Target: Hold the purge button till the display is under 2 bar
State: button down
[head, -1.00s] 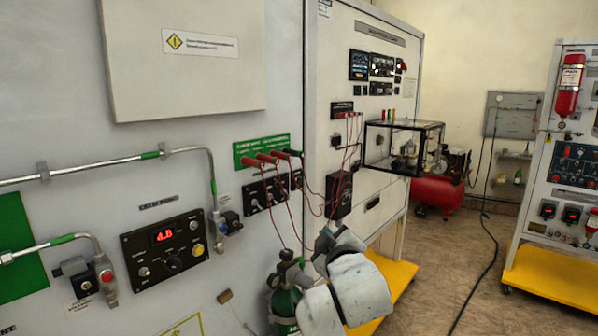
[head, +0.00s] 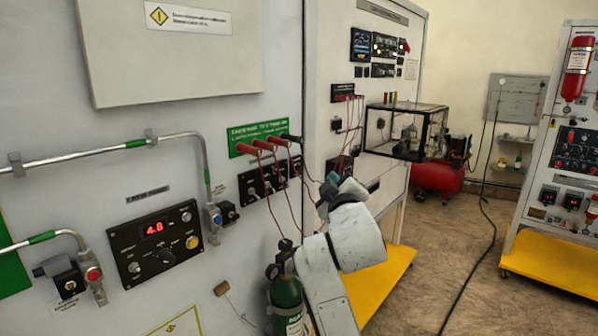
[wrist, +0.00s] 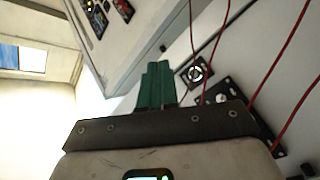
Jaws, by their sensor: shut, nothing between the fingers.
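A black panel (head: 125,240) on the grey wall board carries a red digital display (head: 154,228) that reads four point something; the last digit is blurred. A yellow button (head: 192,242) is at the panel's right side, beside small knobs. A red button (head: 93,273) sits on a valve left of the panel. I cannot read which one is labelled purge. My gripper (head: 328,188) is right of the panel, apart from both buttons, in front of the board's right part. In the wrist view its teal fingers (wrist: 157,84) are together with nothing between them.
Red leads (head: 270,150) hang from a small switch panel close to my gripper. A green cylinder (head: 287,302) stands below, beside my arm. Metal pipes (head: 90,158) run along the board. A clear box (head: 398,130) juts out at the back right. Open floor lies right.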

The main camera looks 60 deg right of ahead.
jog(key=w+d+b, duration=0.1)
jog(key=w, duration=0.5)
jog(key=shift+w+d, duration=0.25)
jog(key=shift+w, duration=0.1)
dwell(1.8)
jog(key=shift+w, duration=0.3)
jog(key=shift+w+d, duration=0.15)
jog(key=shift+w, duration=0.25)
dwell(1.9)
jog(key=shift+s, duration=0.1)
dwell(0.5)
jog(key=shift+s+a, duration=0.2)
jog(key=shift+s, duration=0.5)
jog(key=shift+s, duration=0.1)
jog(key=s+p, duration=0.1)
jog(key=s, duration=0.1)
jog(key=s+a+p, duration=0.1)
jog(key=s, duration=0.1)
jog(key=shift+s, duration=0.4)
